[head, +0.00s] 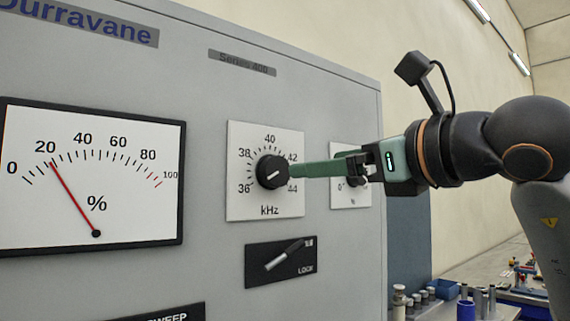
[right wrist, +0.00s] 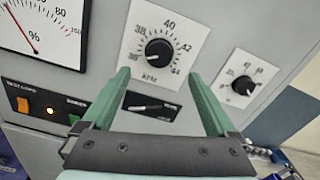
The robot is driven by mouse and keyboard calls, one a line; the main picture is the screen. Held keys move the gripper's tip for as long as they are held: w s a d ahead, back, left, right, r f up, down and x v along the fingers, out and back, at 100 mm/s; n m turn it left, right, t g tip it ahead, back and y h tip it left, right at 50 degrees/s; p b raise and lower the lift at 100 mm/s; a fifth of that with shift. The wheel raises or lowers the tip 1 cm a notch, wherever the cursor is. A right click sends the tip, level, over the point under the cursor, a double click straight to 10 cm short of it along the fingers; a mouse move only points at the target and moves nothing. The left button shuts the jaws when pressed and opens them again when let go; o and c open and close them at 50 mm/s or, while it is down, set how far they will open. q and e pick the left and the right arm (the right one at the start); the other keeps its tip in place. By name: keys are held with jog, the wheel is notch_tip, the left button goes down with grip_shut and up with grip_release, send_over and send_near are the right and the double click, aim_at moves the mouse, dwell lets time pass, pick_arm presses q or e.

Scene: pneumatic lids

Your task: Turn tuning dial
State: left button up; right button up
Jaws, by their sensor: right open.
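The tuning dial (head: 271,172) is a round black knob with a white mark, on a white plate marked 36 to 44 kHz. It also shows in the right wrist view (right wrist: 159,51). My right gripper (head: 297,170) comes in from the right with green fingers, its tips close to the knob's right side. In the right wrist view the fingers (right wrist: 160,75) are spread apart, and the knob appears between and just beyond the tips. I cannot tell whether they touch it. The knob's mark is too small to read exactly. My left gripper is not in view.
A % meter (head: 120,170) has its red needle near 20. Below the dial is a lock lever (head: 284,256) on a black plate. A smaller dial (right wrist: 243,85) sits to the right. A cluttered bench (head: 480,312) stands behind.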

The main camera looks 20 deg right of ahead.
aim_at(279, 169)
jog(key=p+x, duration=0.2)
jog(key=x, duration=0.7)
jog(key=shift+w+f, duration=0.1)
jog(key=shift+c, duration=0.4)
